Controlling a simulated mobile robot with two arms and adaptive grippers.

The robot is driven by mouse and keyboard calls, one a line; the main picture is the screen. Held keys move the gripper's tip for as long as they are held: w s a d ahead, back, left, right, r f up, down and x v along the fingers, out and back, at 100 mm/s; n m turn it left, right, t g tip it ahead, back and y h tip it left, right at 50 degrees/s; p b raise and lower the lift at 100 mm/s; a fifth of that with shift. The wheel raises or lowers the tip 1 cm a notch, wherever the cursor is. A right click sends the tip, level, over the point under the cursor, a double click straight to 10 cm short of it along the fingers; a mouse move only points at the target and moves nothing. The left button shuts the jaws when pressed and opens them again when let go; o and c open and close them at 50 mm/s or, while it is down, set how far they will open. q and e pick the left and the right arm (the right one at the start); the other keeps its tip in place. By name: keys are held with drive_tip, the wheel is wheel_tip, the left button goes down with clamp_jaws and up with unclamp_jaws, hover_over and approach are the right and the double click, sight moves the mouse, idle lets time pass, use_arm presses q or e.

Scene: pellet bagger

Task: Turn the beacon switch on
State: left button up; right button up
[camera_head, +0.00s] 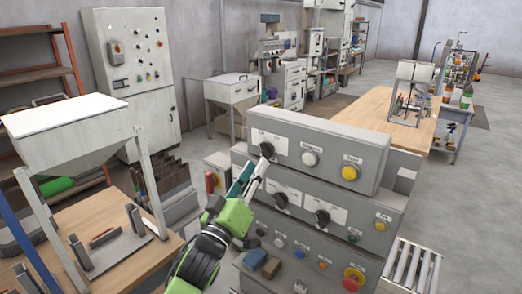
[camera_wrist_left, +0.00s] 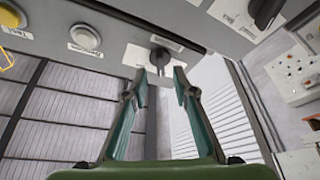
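A black rotary switch (camera_head: 266,149) sits on a white plate at the left end of the top console box. It also shows in the wrist view (camera_wrist_left: 160,56), with a label too small to read, so I cannot confirm it is the beacon switch. My left gripper (camera_head: 255,168) is in front of this switch. In the wrist view my left gripper (camera_wrist_left: 161,76) has its two green-grey fingers apart, with the switch seen between and just beyond the tips. Nothing is held. Whether a finger touches the switch cannot be told. My right gripper is not in view.
A white button (camera_head: 310,159) and a yellow button (camera_head: 349,172) share the top box. Lower boxes carry more black knobs (camera_head: 322,217) and a red emergency button (camera_head: 354,279). A hopper (camera_head: 70,130) stands left, a roller conveyor (camera_head: 410,268) lower right.

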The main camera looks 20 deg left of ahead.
sight(263, 154)
use_arm(q)
drive_tip(key=p+x, duration=0.1)
drive_tip(key=x, duration=0.2)
drive_tip(key=shift+w+r, duration=0.25)
drive_tip(key=shift+w, duration=0.4)
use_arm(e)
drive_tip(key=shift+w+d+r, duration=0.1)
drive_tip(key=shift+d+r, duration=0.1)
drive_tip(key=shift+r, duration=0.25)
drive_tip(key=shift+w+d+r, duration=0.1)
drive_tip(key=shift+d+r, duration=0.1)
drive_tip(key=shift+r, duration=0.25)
use_arm(q)
drive_tip(key=shift+c, duration=0.4)
clamp_jaws()
